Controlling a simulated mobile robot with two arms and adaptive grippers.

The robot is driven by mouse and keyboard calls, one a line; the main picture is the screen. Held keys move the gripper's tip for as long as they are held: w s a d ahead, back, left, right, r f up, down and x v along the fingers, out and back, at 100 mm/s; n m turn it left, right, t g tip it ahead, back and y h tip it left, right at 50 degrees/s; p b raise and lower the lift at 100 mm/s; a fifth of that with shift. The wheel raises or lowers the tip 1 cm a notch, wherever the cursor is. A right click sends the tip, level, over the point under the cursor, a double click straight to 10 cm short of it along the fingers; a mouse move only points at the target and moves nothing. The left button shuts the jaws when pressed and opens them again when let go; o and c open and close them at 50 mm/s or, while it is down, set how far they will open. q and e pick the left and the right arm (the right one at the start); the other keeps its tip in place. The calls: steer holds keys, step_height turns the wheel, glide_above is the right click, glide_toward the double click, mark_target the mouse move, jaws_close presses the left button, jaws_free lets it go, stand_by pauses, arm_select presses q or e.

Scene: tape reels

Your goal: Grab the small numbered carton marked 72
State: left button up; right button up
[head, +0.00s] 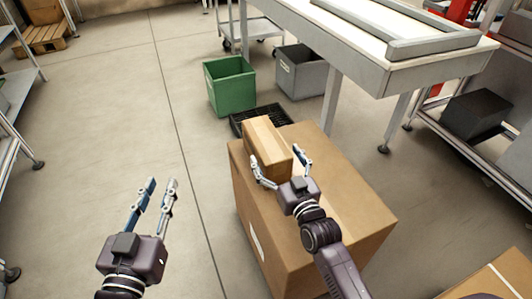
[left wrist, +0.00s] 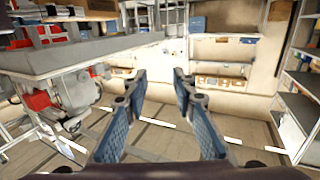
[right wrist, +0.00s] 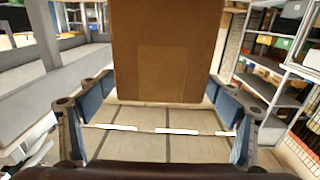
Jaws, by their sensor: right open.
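A small brown carton (head: 266,147) lies on top of a large cardboard box (head: 345,188) in the head view. No number can be read on it. My right gripper (head: 281,166) is open, with its fingers on either side of the carton's near end. In the right wrist view a brown carton face (right wrist: 165,55) fills the upper middle, ahead of and between the spread fingers of my right gripper (right wrist: 158,115). My left gripper (head: 160,188) is over open floor at the left, empty, its fingers apart; it also shows in the left wrist view (left wrist: 158,85).
A green bin (head: 230,85) and a grey bin (head: 300,72) stand on the floor behind the large box. A black crate (head: 260,119) lies just beyond it. A white-topped workbench (head: 365,50) stands at the back right.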

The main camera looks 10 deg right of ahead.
mark_target(269, 142)
steer(key=w, duration=0.1)
steer(key=w+b, duration=0.1)
steer(key=w, duration=0.1)
steer(key=w+b, duration=0.1)
steer(key=w, duration=0.1)
steer(key=shift+a+f, duration=0.1)
steer(key=shift+a, duration=0.3)
arm_select(q)
step_height(269, 142, up, 11)
steer(key=s+t+h, duration=0.2)
steer(key=t, duration=0.3)
steer(key=shift+d+t, duration=0.3)
steer(key=shift+d, duration=0.15)
arm_select(e)
steer(key=shift+w, duration=0.1)
arm_select(q)
steer(key=shift+r, duration=0.1)
arm_select(e)
steer(key=c, duration=2)
steer(key=shift+r, duration=0.25)
